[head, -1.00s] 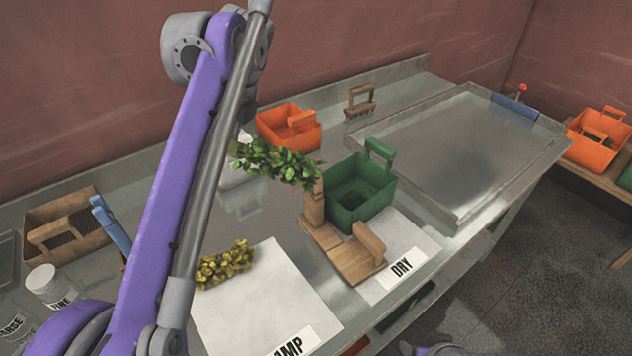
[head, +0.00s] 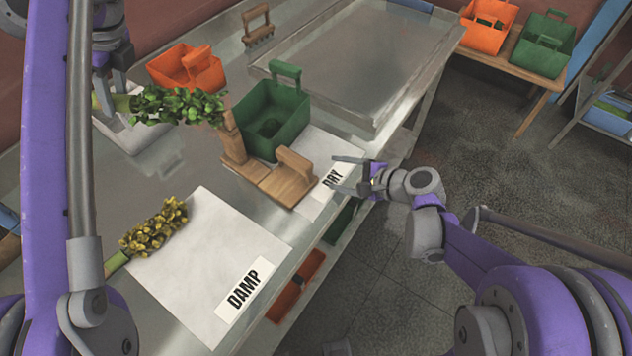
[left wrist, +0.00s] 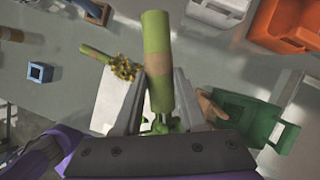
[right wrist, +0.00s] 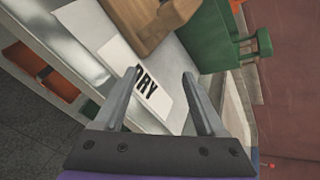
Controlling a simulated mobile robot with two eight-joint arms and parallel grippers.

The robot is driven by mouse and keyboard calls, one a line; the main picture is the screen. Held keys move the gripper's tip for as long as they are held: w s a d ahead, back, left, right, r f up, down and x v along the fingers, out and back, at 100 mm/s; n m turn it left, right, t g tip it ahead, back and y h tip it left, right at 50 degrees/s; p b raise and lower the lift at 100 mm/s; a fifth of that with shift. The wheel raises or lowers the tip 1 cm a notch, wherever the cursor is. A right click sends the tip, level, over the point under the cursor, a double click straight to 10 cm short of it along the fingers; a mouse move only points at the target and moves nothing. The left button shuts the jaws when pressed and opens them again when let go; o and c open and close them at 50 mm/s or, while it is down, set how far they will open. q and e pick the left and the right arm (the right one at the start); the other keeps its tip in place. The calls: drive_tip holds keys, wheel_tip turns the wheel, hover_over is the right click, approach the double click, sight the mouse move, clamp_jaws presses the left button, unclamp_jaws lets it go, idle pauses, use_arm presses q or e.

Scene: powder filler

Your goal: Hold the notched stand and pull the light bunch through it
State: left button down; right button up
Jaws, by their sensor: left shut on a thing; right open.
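The wooden notched stand (head: 268,180) sits on the counter beside the green crate, with an upright post at its left end and a handle block at its right. My left gripper (head: 110,92) is shut on the stalk of the green leafy bunch (head: 180,106). The leaves extend right to the top of the post; I cannot tell whether they lie in the notch. The stalk (left wrist: 157,60) shows between my left fingers in the left wrist view. My right gripper (head: 340,175) is open and empty, just right of the handle block. The stand (right wrist: 150,20) is ahead of it in the right wrist view.
A yellowish bunch (head: 155,228) lies on the white DAMP sheet (head: 195,270). The green crate (head: 262,110) stands behind the stand, near the DRY sheet (head: 318,145). An orange crate (head: 170,70) and a wide metal tray (head: 350,60) are further back. The counter's front edge is close to my right gripper.

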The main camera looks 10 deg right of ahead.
sight(288, 159)
drive_tip(key=a+m+t+y, duration=0.1)
drive_tip(key=m, duration=0.1)
drive_tip(key=s+a+m+t+y, duration=0.1)
drive_tip(key=m, duration=0.2)
drive_tip(key=a+m+t+y, duration=0.1)
drive_tip(key=m, duration=0.1)
drive_tip(key=shift+s+a+m, duration=0.25)
drive_tip(key=shift+s+m, duration=0.05)
drive_tip(key=m, duration=0.1)
drive_tip(key=s+m+t+y, duration=0.1)
drive_tip(key=shift+a+r+m, duration=0.25)
drive_tip(key=shift+r+m, duration=0.05)
drive_tip(key=shift+r, duration=0.1)
drive_tip(key=shift+a, duration=0.15)
drive_tip(key=x, duration=1.1)
drive_tip(key=shift+w+a+r, duration=0.1)
drive_tip(key=shift+w+r, duration=0.1)
drive_tip(key=shift+w, duration=0.15)
clamp_jaws()
